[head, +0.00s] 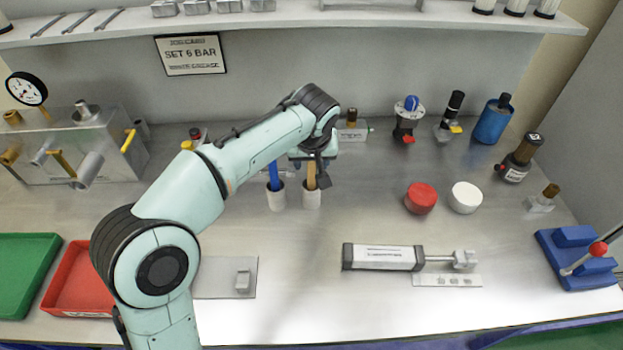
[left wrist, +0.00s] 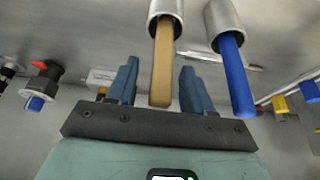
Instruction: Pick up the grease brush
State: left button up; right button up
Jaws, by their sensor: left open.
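Two handled tools stand in separate pale cups in the middle of the bench. One has a tan wooden handle (head: 311,175) and stands in the right cup (head: 312,198). The other has a blue handle (head: 274,176) and stands in the left cup (head: 276,200). Their lower ends are hidden, so I cannot tell which is the grease brush. My left gripper (head: 314,172) is open above the right cup. In the left wrist view, the tan handle (left wrist: 162,65) lies between its fingers (left wrist: 158,72) with gaps either side. The blue handle (left wrist: 236,75) is outside them. My right gripper is out of view.
A metal manifold (head: 75,145) with a gauge stands at the left. Green (head: 25,270) and red (head: 75,285) trays sit front left.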

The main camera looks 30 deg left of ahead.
pick_arm(q)
grip_shut()
